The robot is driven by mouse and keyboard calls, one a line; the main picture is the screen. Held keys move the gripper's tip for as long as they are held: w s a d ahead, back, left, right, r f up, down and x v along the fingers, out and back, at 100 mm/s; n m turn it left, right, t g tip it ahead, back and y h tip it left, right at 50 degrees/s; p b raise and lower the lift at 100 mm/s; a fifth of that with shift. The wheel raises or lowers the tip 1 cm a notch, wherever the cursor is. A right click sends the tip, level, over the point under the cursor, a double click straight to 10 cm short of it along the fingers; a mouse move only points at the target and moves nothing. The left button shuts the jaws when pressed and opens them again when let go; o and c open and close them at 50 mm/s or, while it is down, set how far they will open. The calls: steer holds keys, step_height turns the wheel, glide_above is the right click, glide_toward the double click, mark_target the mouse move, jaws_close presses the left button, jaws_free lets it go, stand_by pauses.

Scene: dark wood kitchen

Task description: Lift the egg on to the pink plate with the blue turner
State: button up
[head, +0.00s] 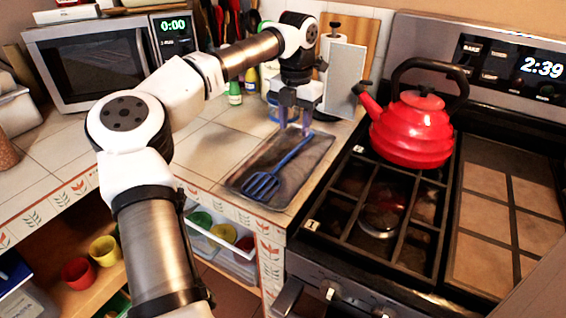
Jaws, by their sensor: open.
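The blue turner (262,185) lies on a dark grey tray (240,167) on the tiled counter. Its slotted head is toward the front left and its handle runs up to the right. My gripper (295,127) points down above the handle end of the turner, fingers apart and empty. Whether the fingertips touch the handle or the tray I cannot tell. I cannot make out an egg or a pink plate in this view.
A red kettle (412,128) stands on the stove's back left, close to the right of my gripper. A paper towel roll (343,80) and bottles (234,92) stand behind. A microwave (105,62) is at the back left. The counter left of the tray is clear.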

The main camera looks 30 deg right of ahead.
mark_target(292, 152)
steer(key=shift+s+a+f+p, duration=0.1)
steer(key=shift+f+p, duration=0.1)
steer(key=shift+f, duration=0.9)
steer(key=shift+w+a+f+p, duration=0.1)
steer(key=shift+f+p, duration=0.1)
steer(key=shift+f, duration=0.95)
steer(key=shift+s+a+f+p, duration=0.1)
steer(key=shift+f+p, duration=0.1)
steer(key=shift+f, duration=0.9)
jaws_close()
steer(key=shift+r, duration=0.15)
step_height(292, 152, up, 20)
steer(key=shift+b, duration=0.3)
